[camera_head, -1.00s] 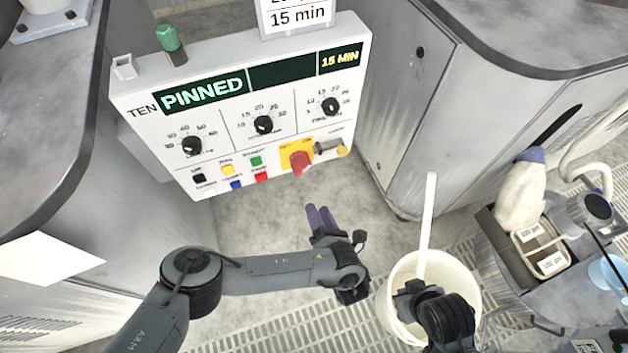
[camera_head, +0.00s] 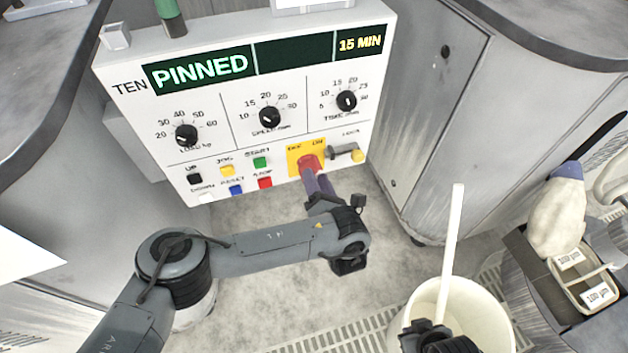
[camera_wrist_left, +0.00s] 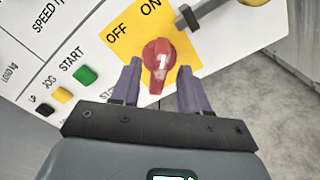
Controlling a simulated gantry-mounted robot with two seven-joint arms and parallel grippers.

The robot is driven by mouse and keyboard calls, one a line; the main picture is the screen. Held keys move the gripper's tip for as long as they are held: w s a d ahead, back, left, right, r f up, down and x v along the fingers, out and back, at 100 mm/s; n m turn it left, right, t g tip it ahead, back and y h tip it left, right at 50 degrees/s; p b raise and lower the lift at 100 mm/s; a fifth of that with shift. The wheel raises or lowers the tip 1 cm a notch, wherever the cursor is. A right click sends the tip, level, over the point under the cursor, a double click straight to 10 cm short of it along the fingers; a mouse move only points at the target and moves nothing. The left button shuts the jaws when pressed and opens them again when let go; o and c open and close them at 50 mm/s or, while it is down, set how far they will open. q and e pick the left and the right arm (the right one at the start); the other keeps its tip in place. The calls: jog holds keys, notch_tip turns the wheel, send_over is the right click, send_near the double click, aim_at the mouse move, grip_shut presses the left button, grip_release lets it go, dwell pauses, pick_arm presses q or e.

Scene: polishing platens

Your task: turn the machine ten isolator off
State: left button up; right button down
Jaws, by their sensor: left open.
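The isolator is a red rotary handle (camera_head: 309,162) on a yellow plate (camera_head: 293,158) marked OFF and ON, at the lower right of the machine ten panel (camera_head: 220,145). In the left wrist view the red handle (camera_wrist_left: 158,62) stands between the two purple fingers, with its white mark near upright, toward ON. My left gripper (camera_head: 318,184) is open, its fingertips on either side of the handle; gaps show, so it is not gripping. My right gripper (camera_head: 428,335) is at the bottom edge over a white bucket; its fingers cannot be made out.
A grey lock hasp with a yellow end (camera_head: 357,156) sits just right of the isolator. Coloured push buttons (camera_head: 260,162) lie to its left. The display reads PINNED. The white bucket (camera_head: 480,325) with a white stick stands at lower right. Grey cabinets flank the panel.

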pick_arm(q)
jog(key=shift+b+x, duration=0.75)
jog(key=shift+x, duration=0.55)
pick_arm(e)
jog(key=shift+f, duration=1.15)
pick_arm(q)
grip_shut()
